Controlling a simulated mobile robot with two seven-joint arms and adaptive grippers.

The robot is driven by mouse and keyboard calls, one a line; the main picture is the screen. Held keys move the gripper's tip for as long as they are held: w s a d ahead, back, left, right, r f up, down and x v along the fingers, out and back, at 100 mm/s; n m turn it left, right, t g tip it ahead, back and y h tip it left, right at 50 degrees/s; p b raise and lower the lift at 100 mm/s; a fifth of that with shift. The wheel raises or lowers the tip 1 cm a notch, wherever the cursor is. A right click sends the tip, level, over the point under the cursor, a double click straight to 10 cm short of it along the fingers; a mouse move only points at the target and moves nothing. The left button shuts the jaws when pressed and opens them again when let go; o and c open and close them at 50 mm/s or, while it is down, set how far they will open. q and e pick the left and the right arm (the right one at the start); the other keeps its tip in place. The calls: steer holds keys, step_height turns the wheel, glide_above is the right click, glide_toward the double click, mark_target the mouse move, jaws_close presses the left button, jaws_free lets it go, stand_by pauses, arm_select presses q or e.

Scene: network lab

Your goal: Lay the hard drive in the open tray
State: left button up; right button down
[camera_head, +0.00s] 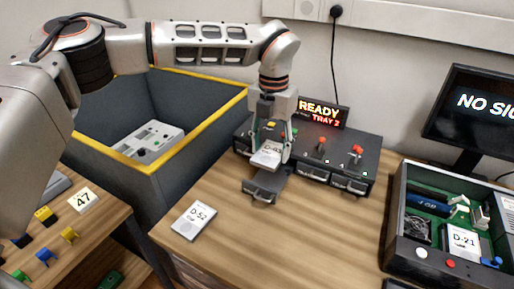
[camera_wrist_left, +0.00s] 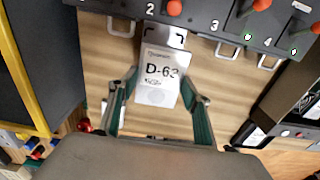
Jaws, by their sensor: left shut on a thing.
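My left gripper (camera_head: 272,148) is shut on a white hard drive (camera_head: 266,157), labelled D-6 and a further digit I cannot read surely. In the left wrist view the drive (camera_wrist_left: 158,78) lies between the two fingers, label facing the camera. The open tray (camera_head: 262,187) sticks out from the front of the dark drive dock (camera_head: 368,161). The drive is above the tray's inner part; I cannot tell whether they touch. In the left wrist view the tray (camera_wrist_left: 165,36) shows beyond the drive, beside the number 2. My right gripper is not in view.
A lit sign (camera_head: 322,112) reads READY TRAY 2. Another drive, D-52 (camera_head: 194,221), lies on the wooden table. An open case (camera_head: 440,262) holding drive D-21 stands at right by a monitor (camera_head: 480,112). A yellow-rimmed bin (camera_head: 205,125) stands left. The table's middle front is clear.

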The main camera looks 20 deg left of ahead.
arm_select(q)
steer(key=shift+w+f, duration=0.15)
steer(key=shift+w, duration=0.25)
steer(key=shift+s+f+b, duration=0.1)
steer(key=shift+f+b, duration=0.25)
steer(key=shift+f, duration=0.1)
steer(key=shift+f+b, duration=0.35)
steer(key=shift+f, duration=0.4)
steer(key=shift+a+f+b, duration=0.1)
steer(key=shift+f+b, duration=0.7)
steer(key=shift+f, duration=1.9)
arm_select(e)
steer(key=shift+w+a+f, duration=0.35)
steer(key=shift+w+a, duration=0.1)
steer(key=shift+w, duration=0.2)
arm_select(q)
steer(key=shift+p, duration=0.4)
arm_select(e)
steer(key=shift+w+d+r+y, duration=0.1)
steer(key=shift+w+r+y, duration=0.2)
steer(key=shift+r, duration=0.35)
